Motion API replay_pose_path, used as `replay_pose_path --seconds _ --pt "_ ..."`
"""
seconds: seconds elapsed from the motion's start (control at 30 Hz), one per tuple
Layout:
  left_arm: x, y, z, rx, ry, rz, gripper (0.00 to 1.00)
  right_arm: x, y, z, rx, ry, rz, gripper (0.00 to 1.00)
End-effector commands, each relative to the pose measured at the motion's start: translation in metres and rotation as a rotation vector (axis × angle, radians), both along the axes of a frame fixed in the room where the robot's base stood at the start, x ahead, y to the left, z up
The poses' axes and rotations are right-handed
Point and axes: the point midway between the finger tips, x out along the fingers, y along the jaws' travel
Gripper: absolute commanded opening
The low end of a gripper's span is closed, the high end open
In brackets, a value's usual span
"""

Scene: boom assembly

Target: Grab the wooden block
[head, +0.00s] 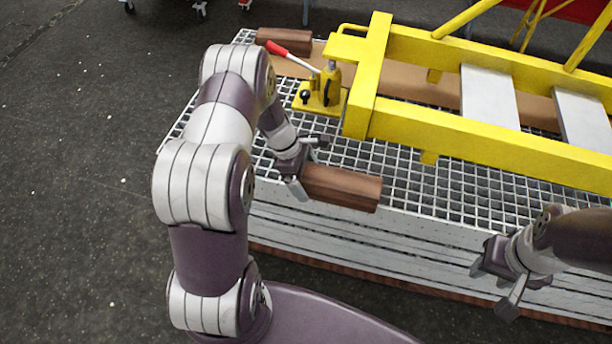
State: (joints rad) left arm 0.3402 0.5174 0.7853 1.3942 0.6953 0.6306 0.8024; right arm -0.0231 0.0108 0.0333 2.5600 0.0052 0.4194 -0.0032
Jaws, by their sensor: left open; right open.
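A brown wooden block (342,188) lies on the white grating near its front edge. My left gripper (306,172) is at the block's left end, with its open fingers on either side of that end. Whether the fingers touch the block I cannot tell. A second wooden block (284,41) lies at the back left of the grating, behind the red-handled jack. My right gripper (492,286) is open and empty in front of the grating's front side, at the right.
The white grating table (440,200) carries a yellow boom frame (480,140) across its back and right. A yellow jack (325,88) with a red handle stands left of the boom. Brown planks lie under the frame. Dark floor (80,180) is clear at left.

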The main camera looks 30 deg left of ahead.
Motion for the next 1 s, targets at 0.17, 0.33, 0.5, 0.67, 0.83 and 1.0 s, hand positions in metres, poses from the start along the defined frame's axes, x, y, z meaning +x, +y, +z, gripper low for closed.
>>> replay_pose_path --seconds 0.17,0.33,0.5,0.67,0.83,1.0 --pt "0.000 0.003 0.009 -0.001 -0.001 0.001 1.00 0.000 0.000 0.003 0.000 0.000 0.000 0.43" --pt "-0.002 0.017 0.043 0.001 -0.003 0.002 1.00 0.000 0.000 0.013 0.000 0.000 0.000 0.43" --pt "-0.005 0.032 0.080 0.000 -0.002 0.003 1.00 0.000 0.000 0.020 0.000 0.000 0.000 0.43" --pt "-0.008 0.042 0.104 0.000 -0.001 0.002 1.00 0.000 0.000 0.025 0.000 0.000 0.000 0.43" --pt "-0.009 0.047 0.116 0.000 0.000 0.001 1.00 0.000 0.000 0.026 0.000 0.000 0.000 0.43" --pt "-0.009 0.048 0.117 0.000 0.001 0.000 1.00 0.000 0.000 0.026 0.000 0.000 0.000 0.43"
